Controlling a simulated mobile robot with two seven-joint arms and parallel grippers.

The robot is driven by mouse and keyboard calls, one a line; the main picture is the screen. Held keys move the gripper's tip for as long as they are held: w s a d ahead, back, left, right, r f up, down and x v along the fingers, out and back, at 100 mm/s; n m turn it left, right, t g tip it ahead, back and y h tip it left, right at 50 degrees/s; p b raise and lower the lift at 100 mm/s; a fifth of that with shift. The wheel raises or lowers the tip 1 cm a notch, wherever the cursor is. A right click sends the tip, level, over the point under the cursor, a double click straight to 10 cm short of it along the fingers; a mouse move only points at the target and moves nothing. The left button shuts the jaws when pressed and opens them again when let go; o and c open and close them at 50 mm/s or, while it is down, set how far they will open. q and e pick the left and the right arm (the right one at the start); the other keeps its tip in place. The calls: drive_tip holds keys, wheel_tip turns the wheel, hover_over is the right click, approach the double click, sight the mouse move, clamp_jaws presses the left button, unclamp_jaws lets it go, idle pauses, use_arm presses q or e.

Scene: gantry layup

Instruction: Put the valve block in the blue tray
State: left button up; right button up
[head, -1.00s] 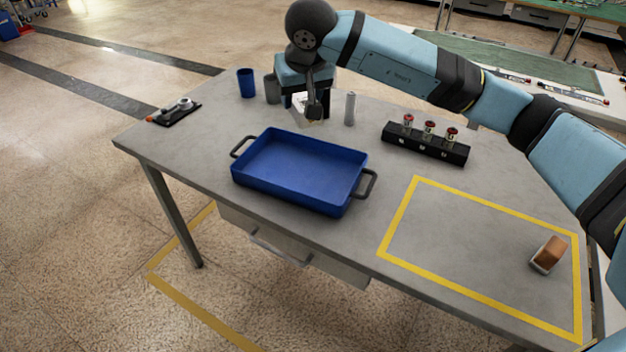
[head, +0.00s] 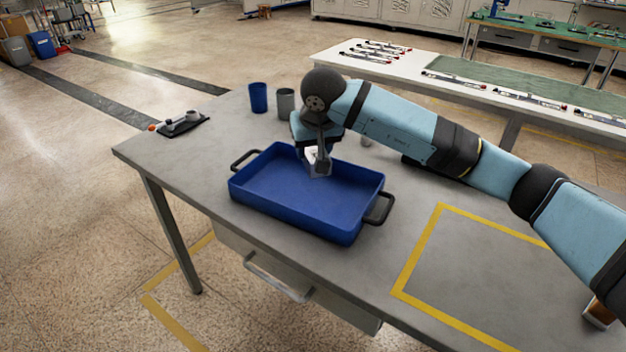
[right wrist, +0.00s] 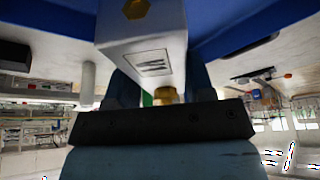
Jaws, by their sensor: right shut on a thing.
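The blue tray (head: 270,213) stands on the grey table with a dark handle at each end; it also shows in the right wrist view (right wrist: 225,27). My right gripper (head: 318,172) is over the tray's back part and shut on the valve block (head: 312,153). In the right wrist view the valve block (right wrist: 143,50) is a pale metal body with brass fittings and a small label. In the head view the gripper hides much of it. I cannot tell whether it touches the tray. My left gripper is not in view.
A blue cup (head: 258,97) and a grey cup (head: 285,103) stand behind the tray. A dark fixture (head: 181,123) lies at the table's far left corner. A brown-topped block (head: 601,314) is at the lower right. The yellow-taped area (head: 470,270) looks clear where visible.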

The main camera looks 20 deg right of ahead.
sight(311, 184)
wheel_tip(311, 184, down, 3)
drive_tip(key=shift+f, duration=0.35)
wheel_tip(311, 184, down, 3)
drive_tip(key=shift+r+b, duration=0.2)
drive_tip(key=shift+b, duration=0.35)
drive_tip(key=shift+f, duration=0.65)
drive_tip(key=shift+r, duration=0.1)
drive_tip(key=o, duration=1.1)
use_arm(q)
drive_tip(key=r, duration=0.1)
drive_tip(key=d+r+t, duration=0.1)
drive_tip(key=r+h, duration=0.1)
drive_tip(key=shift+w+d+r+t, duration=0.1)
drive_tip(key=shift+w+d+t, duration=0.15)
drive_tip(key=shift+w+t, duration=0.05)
use_arm(e)
drive_tip(key=shift+o, duration=0.2)
